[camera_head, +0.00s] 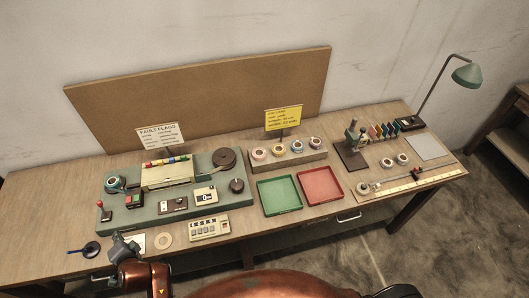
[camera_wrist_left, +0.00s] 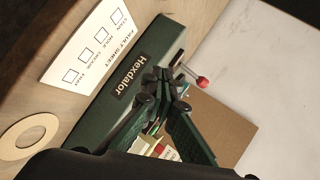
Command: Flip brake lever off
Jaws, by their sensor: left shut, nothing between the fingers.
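The brake lever (camera_head: 99,204), a thin stalk with a red knob, stands at the left end of the green winding machine (camera_head: 150,222). In the left wrist view its red knob (camera_wrist_left: 203,82) shows just beyond and right of the fingers, with the stalk tilted. My left gripper (camera_head: 117,237) is shut and empty, in front of the machine's front left edge and nearer to me than the lever. My right gripper is not in view.
Beside the lever are a red and green button box (camera_head: 134,201) and a tape roll (camera_head: 115,184). A dark blue round item (camera_head: 91,248) lies left of my gripper. A cardboard ring (camera_head: 163,241) and counter box (camera_head: 209,229) lie right of it.

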